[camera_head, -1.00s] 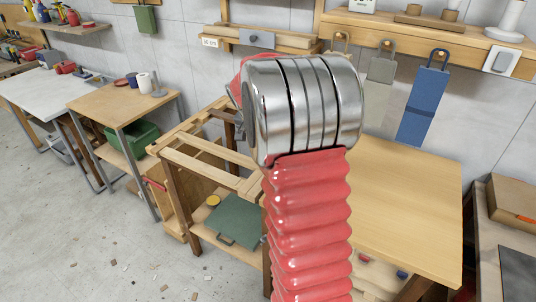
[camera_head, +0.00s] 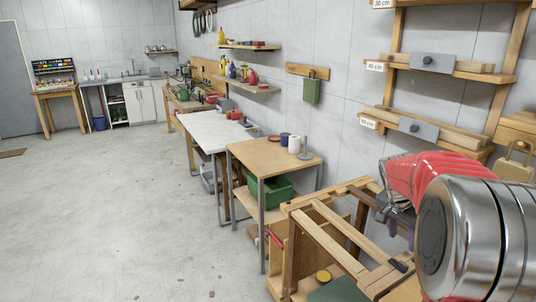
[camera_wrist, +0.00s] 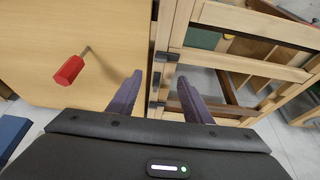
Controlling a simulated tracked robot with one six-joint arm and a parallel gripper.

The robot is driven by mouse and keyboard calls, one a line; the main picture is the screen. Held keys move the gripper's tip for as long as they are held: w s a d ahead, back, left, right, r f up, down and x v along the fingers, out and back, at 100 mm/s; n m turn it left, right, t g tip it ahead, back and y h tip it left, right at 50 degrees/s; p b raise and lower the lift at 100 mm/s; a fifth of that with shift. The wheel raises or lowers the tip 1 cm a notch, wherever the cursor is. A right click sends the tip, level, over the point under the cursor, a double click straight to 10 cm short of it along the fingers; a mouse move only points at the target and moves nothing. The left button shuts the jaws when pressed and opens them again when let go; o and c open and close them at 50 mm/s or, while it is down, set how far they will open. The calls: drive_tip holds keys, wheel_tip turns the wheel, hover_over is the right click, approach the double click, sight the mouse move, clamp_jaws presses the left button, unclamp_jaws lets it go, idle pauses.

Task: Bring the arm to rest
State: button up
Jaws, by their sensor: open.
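My gripper (camera_wrist: 160,78) is open and empty, with its two dark purple fingers spread apart in the wrist view. They are above the right edge of a wooden tabletop (camera_wrist: 95,25) and the slatted wooden bench frame (camera_wrist: 245,66). In the head view my gripper (camera_head: 398,226) hangs partly hidden behind my red and silver arm at the right, over the bench frame (camera_head: 330,240).
A red-handled tool (camera_wrist: 70,70) lies on the tabletop, left of my fingers. In the head view, a small wooden table (camera_head: 272,152) and a white-topped table (camera_head: 215,130) stand along the wall. Open concrete floor (camera_head: 110,210) lies to the left.

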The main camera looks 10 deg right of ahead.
drive_tip(key=s+a+r+n+t+y, duration=0.1)
drive_tip(key=s+a+n, duration=0.3)
drive_tip(key=s+a, duration=0.3)
drive_tip(key=s+a+r+n+t+y, duration=0.1)
drive_tip(key=s+a+n, duration=0.4)
drive_tip(key=a, duration=0.9)
drive_tip(key=s+a+r+n+t+y, duration=0.2)
drive_tip(key=s+a+n, duration=0.3)
drive_tip(key=s+a, duration=0.5)
drive_tip(key=shift+s+a+r, duration=0.4)
drive_tip(key=shift+a+r, duration=0.15)
drive_tip(key=shift+a, duration=0.05)
